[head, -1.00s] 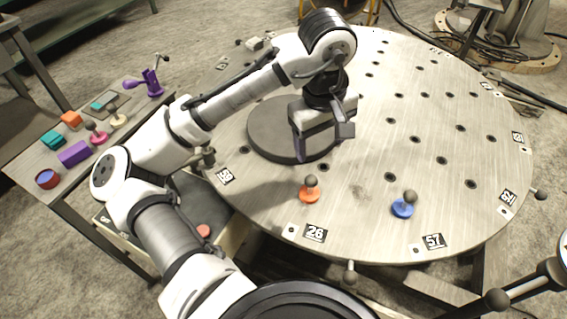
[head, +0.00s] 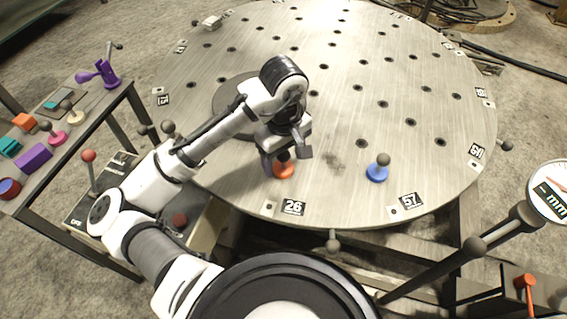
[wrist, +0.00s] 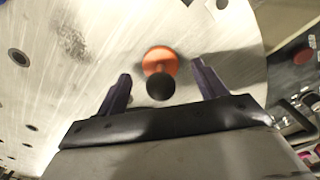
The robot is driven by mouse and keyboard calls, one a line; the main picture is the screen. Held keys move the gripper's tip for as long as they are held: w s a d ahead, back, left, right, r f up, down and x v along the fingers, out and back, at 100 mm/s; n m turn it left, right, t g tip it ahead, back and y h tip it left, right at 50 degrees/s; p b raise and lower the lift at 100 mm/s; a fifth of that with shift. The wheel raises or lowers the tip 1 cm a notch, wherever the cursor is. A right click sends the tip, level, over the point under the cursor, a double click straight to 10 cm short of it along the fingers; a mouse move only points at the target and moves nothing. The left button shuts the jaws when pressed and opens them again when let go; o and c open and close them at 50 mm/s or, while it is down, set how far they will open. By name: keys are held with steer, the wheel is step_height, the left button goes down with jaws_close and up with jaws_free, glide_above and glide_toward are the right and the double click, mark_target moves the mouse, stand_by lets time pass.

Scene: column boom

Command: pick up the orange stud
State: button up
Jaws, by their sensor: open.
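The orange stud (head: 284,170) stands upright on the round metal table near the label 26, partly hidden behind my gripper in the head view. It has an orange base and a dark ball on top. In the wrist view the orange stud (wrist: 160,62) shows between and just ahead of my fingertips, with its dark ball nearest the camera. My gripper (head: 286,158) is open and empty, over the stud. In the wrist view the two purple-grey fingers of my gripper (wrist: 162,78) stand apart, one on each side of the ball.
A blue stud (head: 377,172) with a dark ball stands to the right on the round table (head: 440,120). A dark round plate (head: 228,98) lies behind my gripper. A side table (head: 75,150) at left holds several coloured parts. A dial gauge (head: 548,192) is at lower right.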

steer(key=shift+f, duration=0.6)
steer(key=c, duration=1.1)
step_height(320, 180, up, 20)
steer(key=shift+r+p, duration=0.1)
steer(key=shift+p, duration=0.95)
